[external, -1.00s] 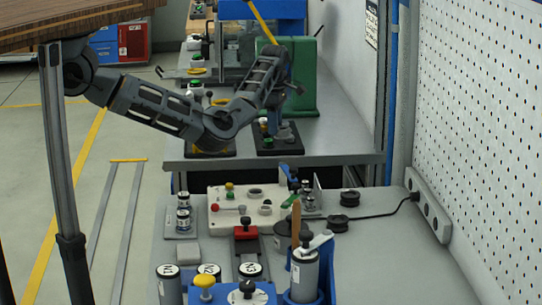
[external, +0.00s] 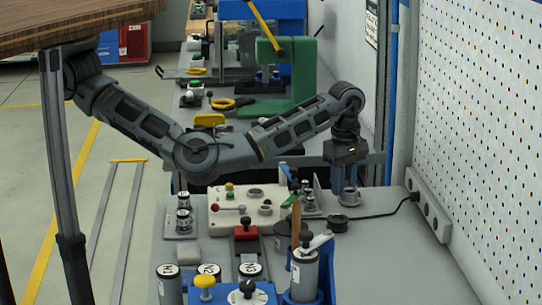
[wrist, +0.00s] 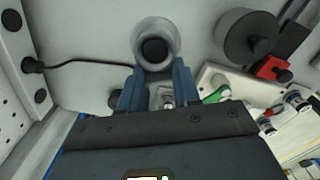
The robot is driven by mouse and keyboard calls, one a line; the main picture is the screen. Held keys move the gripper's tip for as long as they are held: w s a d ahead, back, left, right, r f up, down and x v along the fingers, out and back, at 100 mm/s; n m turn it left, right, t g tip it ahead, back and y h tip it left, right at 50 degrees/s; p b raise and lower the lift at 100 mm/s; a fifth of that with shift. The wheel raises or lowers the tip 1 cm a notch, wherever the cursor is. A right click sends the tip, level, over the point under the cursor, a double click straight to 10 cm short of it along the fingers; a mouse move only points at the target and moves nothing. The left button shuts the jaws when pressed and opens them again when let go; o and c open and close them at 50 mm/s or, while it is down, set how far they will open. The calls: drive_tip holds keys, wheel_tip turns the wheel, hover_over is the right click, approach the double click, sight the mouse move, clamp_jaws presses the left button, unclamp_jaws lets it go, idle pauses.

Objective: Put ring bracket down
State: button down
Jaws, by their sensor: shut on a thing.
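My gripper (external: 346,180) points down over the right part of the near bench. Its two blue fingers also show in the wrist view (wrist: 156,76), shut on the ring bracket. The ring bracket (wrist: 168,31) is a light grey ring with a dark centre, at the fingertips. In the external view the ring bracket (external: 350,198) is a small grey piece under the fingers, close to the bench top. I cannot tell whether it touches the bench.
A white control panel (external: 252,212) lies left. A black cable (external: 380,213) runs to the power strip (external: 428,205). Bare grey bench (external: 390,260) lies front right.

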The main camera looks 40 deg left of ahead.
drive_tip(key=s+d+m, duration=0.2)
drive_tip(key=s+d, duration=0.2)
drive_tip(key=s, duration=0.6)
drive_tip(key=s+d+m, duration=0.1)
drive_tip(key=s+d, duration=0.3)
drive_tip(key=s, duration=0.5)
drive_tip(key=s+d+m, duration=0.2)
drive_tip(key=s+d, duration=0.2)
drive_tip(key=s, duration=0.6)
drive_tip(key=w+f, duration=0.2)
drive_tip(key=w, duration=0.1)
drive_tip(key=w+f, duration=0.2)
drive_tip(key=w, duration=0.2)
drive_tip(key=w+f, duration=0.2)
drive_tip(key=w, duration=0.2)
drive_tip(key=shift+w+a+p, duration=0.25)
drive_tip(key=shift+a+p, duration=0.1)
drive_tip(key=shift+w+f, duration=0.15)
drive_tip(key=shift+f, duration=1.95)
drive_tip(key=shift+f, duration=0.1)
drive_tip(key=c, duration=0.8)
unclamp_jaws()
wheel_tip(320, 180, up, 12)
drive_tip(key=shift+o, duration=0.3)
